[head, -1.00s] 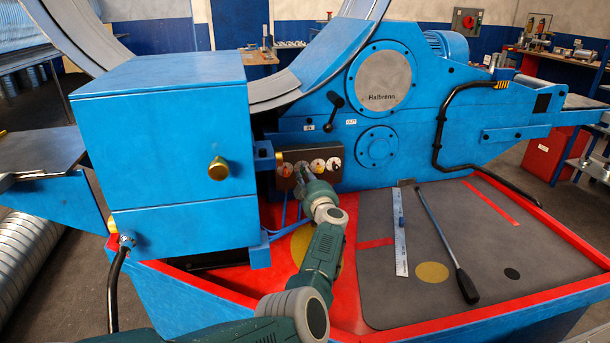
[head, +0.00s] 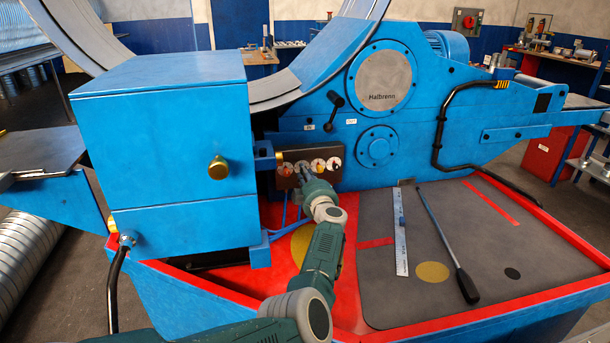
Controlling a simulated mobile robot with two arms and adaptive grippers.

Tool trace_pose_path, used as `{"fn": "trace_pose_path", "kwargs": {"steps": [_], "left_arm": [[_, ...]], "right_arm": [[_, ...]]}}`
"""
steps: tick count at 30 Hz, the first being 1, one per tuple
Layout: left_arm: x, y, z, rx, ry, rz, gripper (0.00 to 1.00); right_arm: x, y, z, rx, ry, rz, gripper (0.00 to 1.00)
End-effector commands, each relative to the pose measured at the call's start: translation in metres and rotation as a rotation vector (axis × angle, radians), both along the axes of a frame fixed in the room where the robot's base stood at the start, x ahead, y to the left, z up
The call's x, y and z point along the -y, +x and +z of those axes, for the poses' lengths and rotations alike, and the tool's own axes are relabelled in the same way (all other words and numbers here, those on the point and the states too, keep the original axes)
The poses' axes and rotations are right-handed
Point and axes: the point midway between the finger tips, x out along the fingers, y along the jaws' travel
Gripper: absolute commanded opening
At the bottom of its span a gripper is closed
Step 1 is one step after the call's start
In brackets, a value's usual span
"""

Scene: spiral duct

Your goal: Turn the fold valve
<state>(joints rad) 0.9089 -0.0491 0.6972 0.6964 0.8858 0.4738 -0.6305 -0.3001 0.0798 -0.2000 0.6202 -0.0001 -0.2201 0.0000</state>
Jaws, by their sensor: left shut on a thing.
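A dark valve panel (head: 284,182) with a row of several small round dials and knobs is mounted on the blue machine, right of the big blue box. My left gripper (head: 302,172) is at the lower edge of this row, shut on one of its small valve knobs. The gripper body hides most of that knob, and which one is the fold valve I cannot read. My right gripper is not in view.
The blue box (head: 165,130) with a brass knob stands close left of my arm. On the red-rimmed bed, a grey mat (head: 470,235) carries a steel ruler (head: 400,235) and a black-handled rod (head: 466,283). A black lever (head: 334,110) sticks out above the panel.

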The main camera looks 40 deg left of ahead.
Motion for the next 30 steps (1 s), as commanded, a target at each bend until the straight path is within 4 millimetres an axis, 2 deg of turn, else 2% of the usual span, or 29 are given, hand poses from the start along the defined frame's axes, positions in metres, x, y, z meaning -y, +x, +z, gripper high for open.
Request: {"fn": "trace_pose_path", "kwargs": {"steps": [2,3,5,6,14,17,30], "left_arm": [[0.002,0.000,-0.004,-0.005,-0.004,-0.002,0.00],[0.002,0.000,-0.004,-0.005,-0.005,-0.003,0.21],[0.002,0.000,-0.004,-0.005,-0.004,-0.002,0.33],[0.002,0.000,-0.004,-0.004,-0.004,-0.003,0.36],[0.001,0.000,-0.001,-0.002,-0.001,-0.001,0.36],[0.001,0.001,0.007,0.003,-0.003,0.000,0.36],[0.002,0.001,0.083,0.002,-0.005,-0.001,0.36]], "right_arm": [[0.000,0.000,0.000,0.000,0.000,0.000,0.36],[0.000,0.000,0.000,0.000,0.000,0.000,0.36],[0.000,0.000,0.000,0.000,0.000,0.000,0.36],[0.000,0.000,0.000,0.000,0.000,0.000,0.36],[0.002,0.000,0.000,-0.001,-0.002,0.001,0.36],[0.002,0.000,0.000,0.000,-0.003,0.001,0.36],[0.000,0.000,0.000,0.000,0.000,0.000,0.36]]}}
